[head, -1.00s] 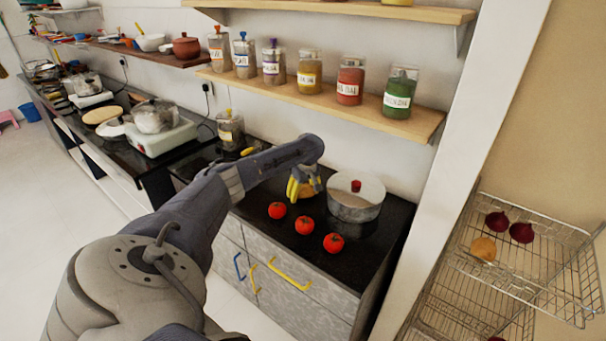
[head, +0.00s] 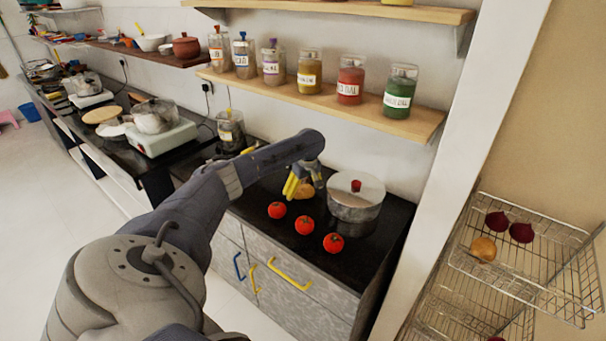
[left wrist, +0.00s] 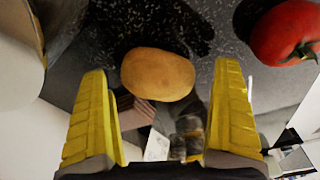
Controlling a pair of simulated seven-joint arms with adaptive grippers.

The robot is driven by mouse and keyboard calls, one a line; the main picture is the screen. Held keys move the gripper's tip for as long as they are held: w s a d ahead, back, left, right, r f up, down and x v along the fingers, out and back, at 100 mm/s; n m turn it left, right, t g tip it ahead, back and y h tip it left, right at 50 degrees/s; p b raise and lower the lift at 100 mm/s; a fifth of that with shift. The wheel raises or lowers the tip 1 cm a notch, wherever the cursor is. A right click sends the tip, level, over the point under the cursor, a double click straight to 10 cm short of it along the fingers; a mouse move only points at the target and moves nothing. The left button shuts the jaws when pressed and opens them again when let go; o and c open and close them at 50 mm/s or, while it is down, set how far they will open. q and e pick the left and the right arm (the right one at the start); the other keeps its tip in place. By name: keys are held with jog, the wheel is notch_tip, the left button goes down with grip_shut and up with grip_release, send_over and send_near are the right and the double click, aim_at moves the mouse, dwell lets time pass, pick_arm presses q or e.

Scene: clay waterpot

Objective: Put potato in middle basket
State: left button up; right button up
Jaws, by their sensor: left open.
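A brown potato (head: 304,191) lies on the black counter (head: 262,193) near the metal pot. It shows whole in the left wrist view (left wrist: 157,73), just beyond the open space between the fingers. My left gripper (head: 302,181) is open and empty above the potato, with its yellow fingers on either side in the wrist view. I cannot tell whether it touches the potato. The wire rack at the right has an upper basket (head: 570,312) and a lower basket (head: 428,318), which is partly cut off. Which one is the middle basket is unclear.
Tomatoes (head: 304,225) stand in front of the potato, and the metal pot (head: 356,203) stands to its right. A shelf of jars (head: 397,92) hangs above. A white pillar (head: 470,140) separates the counter from the rack. Onions (head: 521,233) and a round yellowish item (head: 483,249) lie in the upper basket.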

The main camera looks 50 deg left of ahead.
aim_at(304, 187)
pick_arm(q)
jog(key=shift+o, duration=0.2)
jog(key=shift+s+d+r, duration=0.1)
jog(key=shift+d+r, duration=0.05)
jog(key=shift+r, duration=0.8)
jog(key=shift+w+d+r, duration=0.1)
jog(key=shift+d+r, duration=0.1)
jog(key=shift+r, duration=0.7)
jog(key=shift+s+d+r, duration=0.1)
jog(key=shift+d+r, duration=0.05)
jog(key=shift+r, duration=0.8)
